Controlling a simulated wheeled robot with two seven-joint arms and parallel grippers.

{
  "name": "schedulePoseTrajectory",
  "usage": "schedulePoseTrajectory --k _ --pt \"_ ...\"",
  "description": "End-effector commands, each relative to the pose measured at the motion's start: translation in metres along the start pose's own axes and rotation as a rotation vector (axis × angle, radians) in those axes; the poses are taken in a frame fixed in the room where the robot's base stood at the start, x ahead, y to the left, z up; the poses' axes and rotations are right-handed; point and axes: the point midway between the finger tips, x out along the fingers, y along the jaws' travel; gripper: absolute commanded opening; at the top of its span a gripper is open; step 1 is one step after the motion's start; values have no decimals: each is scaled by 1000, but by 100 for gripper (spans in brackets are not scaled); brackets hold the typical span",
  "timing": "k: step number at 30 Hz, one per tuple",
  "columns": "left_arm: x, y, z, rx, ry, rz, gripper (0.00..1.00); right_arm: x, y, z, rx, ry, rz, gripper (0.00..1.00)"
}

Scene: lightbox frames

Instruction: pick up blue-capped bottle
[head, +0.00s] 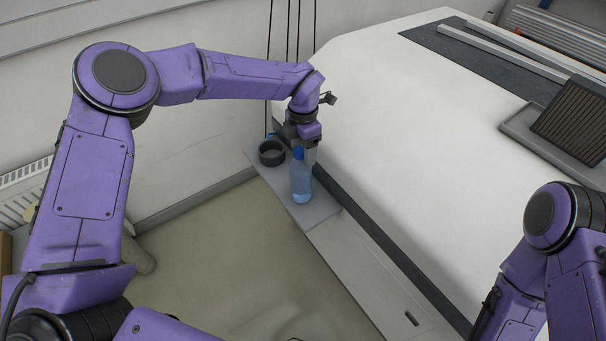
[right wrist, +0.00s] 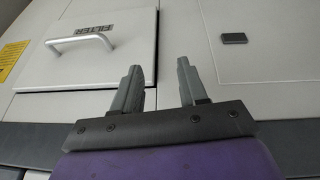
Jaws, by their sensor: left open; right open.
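The blue-capped bottle (head: 301,186) stands upright on a small grey shelf (head: 322,209) beside the large white machine. It is clear and bluish, and its blue cap (head: 298,153) shows at the top. My left gripper (head: 309,155) points down at the bottle's top, with a grey finger next to the cap. It is open; I cannot tell whether the fingers are on both sides of the bottle or touch it. My right gripper (right wrist: 160,82) is open and empty in the right wrist view, in front of a pale panelled surface.
A dark round cup-like container (head: 271,153) stands on the shelf left of the bottle, with a small blue thing behind it. The white machine (head: 420,110) fills the right side. In the right wrist view a door (right wrist: 100,45) has a handle and a "FILTER" label.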

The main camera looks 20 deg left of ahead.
Motion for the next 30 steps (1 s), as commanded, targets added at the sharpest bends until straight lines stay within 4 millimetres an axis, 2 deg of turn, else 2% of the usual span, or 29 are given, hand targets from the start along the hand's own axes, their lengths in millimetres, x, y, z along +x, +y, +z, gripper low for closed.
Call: schedulePoseTrajectory --k 2,6,8,30 --pt "0 0 0 1 0 0 67 0 0 0 0 -1 0 43" --pt "0 0 0 1 0 0 21 0 0 0 0 -1 1 43" --pt "0 0 0 1 0 0 2 0 0 0 0 -1 0 43" --pt "2 -1 -2 1 5 -2 0 0 0 0 0 -1 0 43"
